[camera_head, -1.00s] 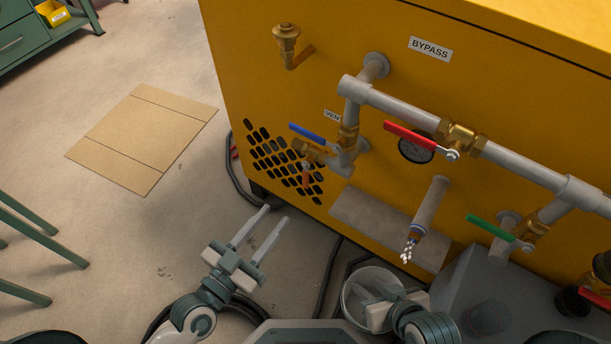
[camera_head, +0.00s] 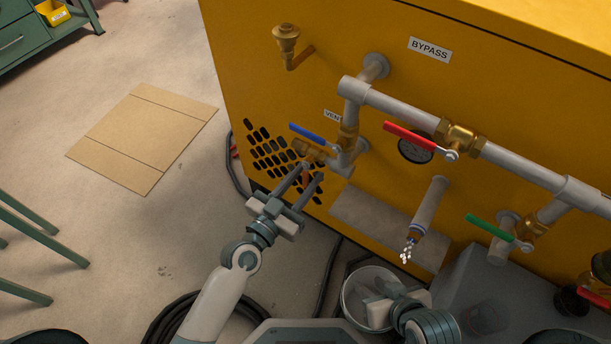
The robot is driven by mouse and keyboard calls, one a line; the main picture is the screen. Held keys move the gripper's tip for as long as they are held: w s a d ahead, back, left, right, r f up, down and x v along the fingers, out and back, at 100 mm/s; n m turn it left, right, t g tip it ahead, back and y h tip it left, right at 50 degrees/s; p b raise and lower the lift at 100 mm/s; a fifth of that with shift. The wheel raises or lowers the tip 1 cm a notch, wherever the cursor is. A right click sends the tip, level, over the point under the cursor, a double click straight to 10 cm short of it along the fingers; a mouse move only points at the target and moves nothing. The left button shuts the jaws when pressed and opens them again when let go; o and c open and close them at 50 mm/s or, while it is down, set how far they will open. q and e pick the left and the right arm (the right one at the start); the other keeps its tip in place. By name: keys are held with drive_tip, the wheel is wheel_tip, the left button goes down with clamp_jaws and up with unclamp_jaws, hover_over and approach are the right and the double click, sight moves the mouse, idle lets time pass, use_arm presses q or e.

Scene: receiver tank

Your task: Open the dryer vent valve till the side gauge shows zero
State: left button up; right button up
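A VENT label (camera_head: 332,115) sits on the yellow cabinet, partly covered by pipework. Contact cannot be told. A round gauge (camera_head: 413,153) on the cabinet is partly hidden by the red lever (camera_head: 410,137); its reading is too small to tell. My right gripper (camera_head: 372,290) is low, over a bucket; its fingers are unclear.
A grey pipe (camera_head: 520,163) with brass valves runs across the cabinet under a BYPASS label (camera_head: 429,48). A green lever (camera_head: 492,228) is lower right. A pipe outlet (camera_head: 425,212) with white beads hangs above the bucket (camera_head: 350,309). Cardboard (camera_head: 142,138) lies on open floor.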

drive_tip(key=shift+s+a, duration=0.1)
drive_tip(key=shift+s, duration=0.05)
use_arm(q)
clamp_jaws()
use_arm(e)
drive_tip(key=shift+s, duration=0.1)
